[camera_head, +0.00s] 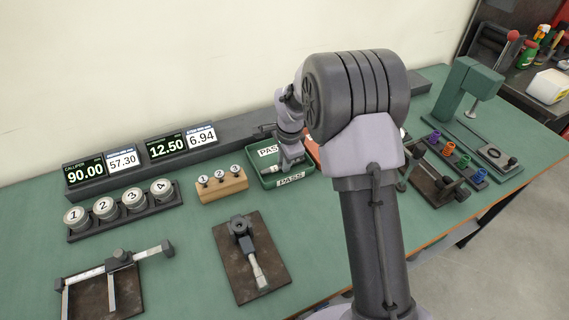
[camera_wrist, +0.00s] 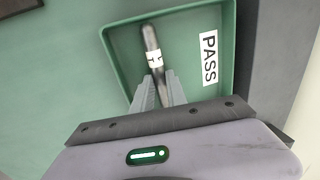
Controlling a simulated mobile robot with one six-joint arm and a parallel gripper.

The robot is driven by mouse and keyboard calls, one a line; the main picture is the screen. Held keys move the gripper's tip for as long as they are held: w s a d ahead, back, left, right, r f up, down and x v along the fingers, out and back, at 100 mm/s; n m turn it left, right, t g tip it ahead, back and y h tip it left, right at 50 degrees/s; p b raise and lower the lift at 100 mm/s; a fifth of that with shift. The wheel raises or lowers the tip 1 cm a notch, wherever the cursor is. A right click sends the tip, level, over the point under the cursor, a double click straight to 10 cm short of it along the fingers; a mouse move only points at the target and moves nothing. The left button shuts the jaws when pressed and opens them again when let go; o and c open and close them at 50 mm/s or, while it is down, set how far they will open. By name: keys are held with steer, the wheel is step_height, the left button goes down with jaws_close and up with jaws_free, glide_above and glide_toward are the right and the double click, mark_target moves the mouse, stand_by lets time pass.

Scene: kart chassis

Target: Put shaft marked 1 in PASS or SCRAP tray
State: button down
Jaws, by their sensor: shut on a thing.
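In the wrist view my gripper (camera_wrist: 158,84) is shut on a dark, slim shaft (camera_wrist: 150,38) with a white label band; its mark is too small to read surely. The shaft lies lengthwise over the inside of the green PASS tray (camera_wrist: 112,50). I cannot tell whether it touches the tray floor. In the head view my gripper (camera_head: 292,165) is down at the PASS tray (camera_head: 268,181), and my arm hides part of the tray. An orange-red edge (camera_head: 312,143), possibly the SCRAP tray, shows behind my arm, mostly hidden.
A wooden block (camera_head: 222,187) with marks 1, 2 and 3 stands left of the PASS tray. Numbered round pieces (camera_head: 135,201) and readout displays (camera_head: 182,142) are further left. A brown fixture board (camera_head: 252,262) lies in front. A green press (camera_head: 467,90) stands right.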

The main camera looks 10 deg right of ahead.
steer(key=c, duration=1.6)
jaws_free()
steer(key=shift+f, duration=0.1)
steer(key=s+a+r+n+p, duration=0.1)
steer(key=s+r, duration=0.3)
steer(key=r, duration=0.4)
steer(key=s+r+n+t+p, duration=0.15)
steer(key=s+r, duration=0.25)
steer(key=r, duration=0.4)
steer(key=s+a+r+n+p, duration=0.1)
steer(key=s+r+n+p, duration=0.1)
steer(key=s+r, duration=0.35)
steer(key=s+a+r+n+t, duration=0.1)
steer(key=s+r+n, duration=0.1)
steer(key=s, duration=0.8)
steer(key=s+a+r+n+t+y, duration=0.1)
steer(key=s+r+n, duration=0.1)
steer(key=s+n, duration=0.3)
steer(key=s, duration=0.4)
steer(key=shift+s+a+r+y+b, duration=0.3)
steer(key=shift+s+a+r+b, duration=0.05)
